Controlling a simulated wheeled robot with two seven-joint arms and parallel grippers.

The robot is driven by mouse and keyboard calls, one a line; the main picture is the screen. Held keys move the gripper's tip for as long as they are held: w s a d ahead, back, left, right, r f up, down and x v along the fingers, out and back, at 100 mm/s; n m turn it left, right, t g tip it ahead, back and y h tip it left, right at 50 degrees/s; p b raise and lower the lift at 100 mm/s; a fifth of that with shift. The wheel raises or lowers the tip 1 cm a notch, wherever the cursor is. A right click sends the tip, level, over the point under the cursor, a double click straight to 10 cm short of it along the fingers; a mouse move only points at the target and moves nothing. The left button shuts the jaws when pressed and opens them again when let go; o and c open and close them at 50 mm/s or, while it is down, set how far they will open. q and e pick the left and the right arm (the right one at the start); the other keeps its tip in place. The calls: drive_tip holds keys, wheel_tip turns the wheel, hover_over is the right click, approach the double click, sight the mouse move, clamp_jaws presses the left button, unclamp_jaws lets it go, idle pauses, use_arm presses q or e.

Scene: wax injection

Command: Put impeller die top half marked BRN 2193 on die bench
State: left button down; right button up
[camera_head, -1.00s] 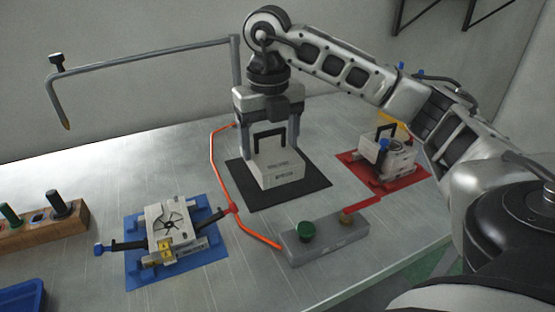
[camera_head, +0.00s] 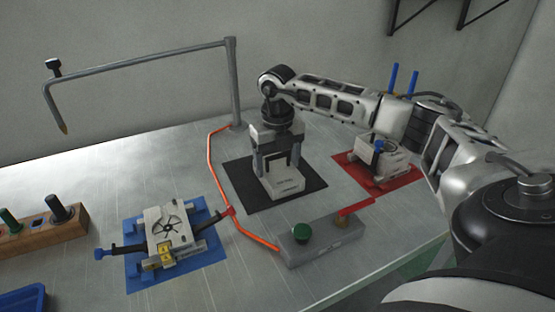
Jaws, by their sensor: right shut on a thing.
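The pale die top half (camera_head: 284,183) has a black U-shaped handle and small dark lettering on its front, too small to read surely. It is upright over the black mat (camera_head: 245,195) in the middle of the metal bench (camera_head: 180,160) and looks low, at or very near the mat; I cannot tell if it touches. My right gripper (camera_head: 277,160) points down from above, shut on the die top half by its handle. My left gripper is not in view.
A die half with a round vaned cavity (camera_head: 167,224) sits on a blue mat (camera_head: 135,275) at front left. Another die (camera_head: 380,157) sits on a red mat (camera_head: 408,178) at right. A grey button box (camera_head: 322,243), an orange hose (camera_head: 213,175) and a bent pipe stand (camera_head: 140,65) are nearby.

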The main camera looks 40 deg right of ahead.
sight(277, 155)
idle(0.3)
drive_tip(key=o, duration=1.6)
drive_tip(key=shift+f, duration=0.1)
drive_tip(key=shift+c, duration=0.2)
wheel_tip(277, 155, up, 12)
drive_tip(key=shift+r+b, duration=0.15)
drive_tip(key=shift+b, duration=0.2)
